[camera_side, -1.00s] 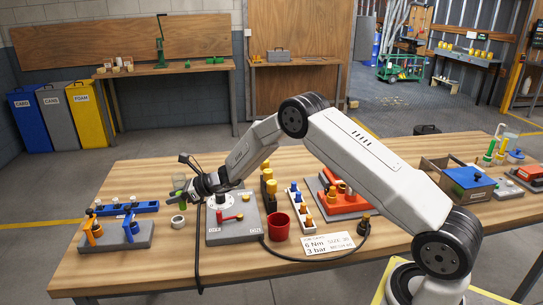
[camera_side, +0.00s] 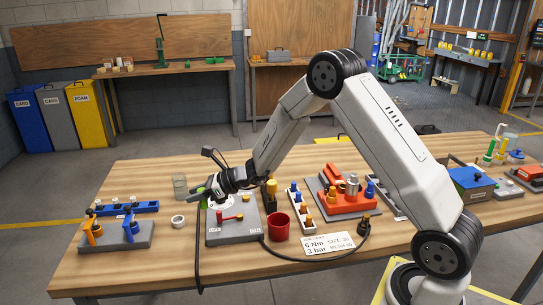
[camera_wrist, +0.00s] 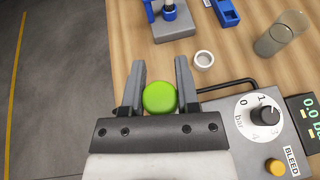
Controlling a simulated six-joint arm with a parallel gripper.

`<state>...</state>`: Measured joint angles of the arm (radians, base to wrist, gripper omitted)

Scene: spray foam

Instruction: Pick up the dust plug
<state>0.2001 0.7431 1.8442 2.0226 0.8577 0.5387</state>
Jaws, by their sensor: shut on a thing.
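The dust plug appears to be the bright green round piece (camera_wrist: 159,97), seen end-on between my two grey fingers in the wrist view. My gripper (camera_wrist: 159,84) is shut on it, with a finger at each side. In the side view my gripper (camera_side: 197,196) is above the left edge of the grey gauge panel (camera_side: 222,228), where a little green shows at the fingers. How far the plug is above the panel or table is hard to tell.
The gauge panel with its dial (camera_wrist: 262,112) and black hose is close to my gripper's right. A white ring (camera_wrist: 204,60), a glass jar (camera_wrist: 279,34) and blue fixtures lie nearby. A red cup (camera_side: 279,225) stands right of the panel.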

